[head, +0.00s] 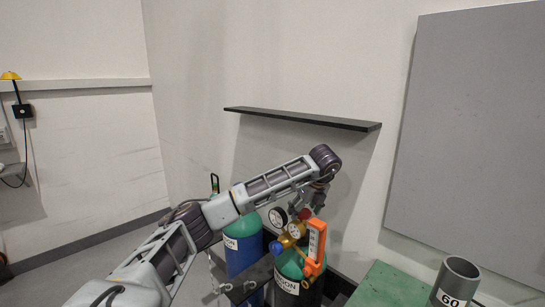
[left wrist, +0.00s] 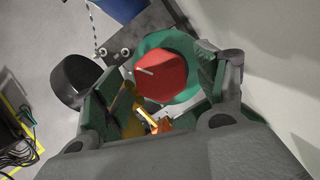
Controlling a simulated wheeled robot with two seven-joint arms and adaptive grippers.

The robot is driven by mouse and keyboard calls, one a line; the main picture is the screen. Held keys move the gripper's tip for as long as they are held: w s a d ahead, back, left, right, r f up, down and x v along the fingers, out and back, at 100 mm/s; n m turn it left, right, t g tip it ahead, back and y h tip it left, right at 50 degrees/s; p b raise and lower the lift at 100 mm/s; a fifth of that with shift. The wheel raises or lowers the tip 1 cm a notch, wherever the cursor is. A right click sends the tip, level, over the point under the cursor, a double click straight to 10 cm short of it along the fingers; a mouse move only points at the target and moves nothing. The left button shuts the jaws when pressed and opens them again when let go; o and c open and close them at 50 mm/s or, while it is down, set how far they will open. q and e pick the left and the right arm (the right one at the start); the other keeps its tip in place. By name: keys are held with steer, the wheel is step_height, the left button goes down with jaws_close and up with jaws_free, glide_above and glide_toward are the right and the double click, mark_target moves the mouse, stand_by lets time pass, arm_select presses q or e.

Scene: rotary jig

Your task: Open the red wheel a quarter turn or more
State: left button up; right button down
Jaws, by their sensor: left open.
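The red wheel (head: 305,214) sits at the top of the regulator and valve on the front gas cylinder, partly hidden by my left gripper. In the left wrist view the red wheel (left wrist: 162,76) lies between the two green-padded fingers, with the teal cylinder shoulder (left wrist: 183,46) behind it. My left gripper (head: 317,196) points down just above the wheel; it also shows in the left wrist view (left wrist: 158,70). It is open, with gaps visible beside the wheel; I cannot tell whether a finger touches it. My right gripper is not in view.
An orange bracket (head: 316,245) stands right beside the wheel, and gauges (head: 278,217) stand to its left. A second, blue cylinder (head: 243,255) is behind left. A green bench (head: 387,288) with a grey tube (head: 455,282) is at right. A black shelf (head: 300,119) hangs above.

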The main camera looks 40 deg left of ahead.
arm_select(q)
steer(key=shift+s+a+m+t+h+b, duration=0.1)
steer(key=shift+m+t+h+b, duration=0.3)
steer(key=shift+m, duration=1)
steer(key=shift+s+m+t+h+b, duration=0.1)
steer(key=shift+m+t+h+b, duration=0.25)
steer(key=shift+m, duration=1.05)
steer(key=shift+a+m+t+h+b, duration=0.1)
steer(key=shift+m+t+h+b, duration=0.3)
steer(key=shift+m, duration=0.9)
steer(key=shift+a+m+t+h+b, duration=0.15)
steer(key=shift+m+h, duration=0.3)
steer(key=shift+m, duration=0.85)
steer(key=shift+m+h+b, duration=0.3)
steer(key=shift+m+h, duration=0.25)
steer(key=shift+m, duration=0.8)
steer(key=shift+m+h+b, duration=0.3)
steer(key=shift+m+h, duration=0.25)
steer(key=shift+m, duration=0.8)
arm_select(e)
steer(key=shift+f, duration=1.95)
